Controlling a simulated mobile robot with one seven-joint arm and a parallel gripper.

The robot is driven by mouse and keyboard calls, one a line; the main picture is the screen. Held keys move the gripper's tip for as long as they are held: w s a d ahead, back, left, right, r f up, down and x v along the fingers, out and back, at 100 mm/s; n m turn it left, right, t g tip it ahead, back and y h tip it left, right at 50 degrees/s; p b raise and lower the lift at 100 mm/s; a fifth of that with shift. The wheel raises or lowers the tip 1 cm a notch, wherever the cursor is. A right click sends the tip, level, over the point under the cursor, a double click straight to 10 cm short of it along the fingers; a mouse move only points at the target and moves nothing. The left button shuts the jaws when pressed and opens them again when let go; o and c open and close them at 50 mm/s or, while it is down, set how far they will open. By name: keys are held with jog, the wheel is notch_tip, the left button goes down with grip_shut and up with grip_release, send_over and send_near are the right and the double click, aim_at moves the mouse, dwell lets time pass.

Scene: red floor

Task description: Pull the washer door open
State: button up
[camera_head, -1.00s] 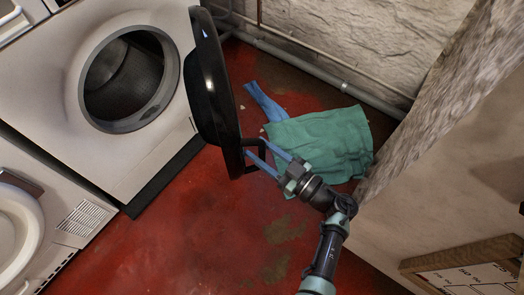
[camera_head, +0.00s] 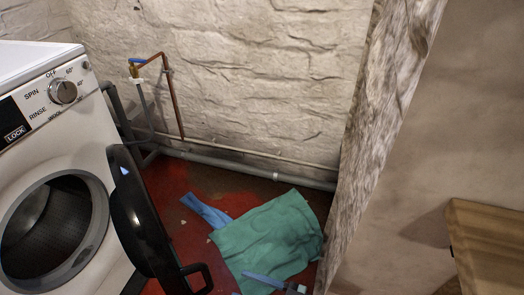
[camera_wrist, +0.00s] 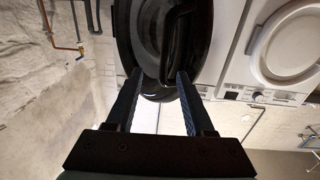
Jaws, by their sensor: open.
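The white washer (camera_head: 85,148) stands at the left in the head view, its round drum opening (camera_head: 55,225) uncovered. Its black door (camera_head: 135,215) stands swung out to the right, seen nearly edge-on. The black door handle (camera_head: 203,275) juts from the door's lower right side. My gripper (camera_head: 250,278) shows only partly at the bottom edge, right of the handle with a gap between them. In the wrist view my gripper (camera_wrist: 160,76) is open and empty, with the door (camera_wrist: 148,30) and its handle (camera_wrist: 181,35) ahead of the fingertips.
A green cloth (camera_head: 265,240) and a blue cloth (camera_head: 205,211) lie on the red floor behind my gripper. Pipes (camera_head: 240,165) run along the stone wall. A rough wall edge (camera_head: 375,120) and a wooden box (camera_head: 485,235) stand at the right. A second white machine (camera_wrist: 285,50) shows in the wrist view.

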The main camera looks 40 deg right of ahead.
jog(key=shift+v, duration=1.6)
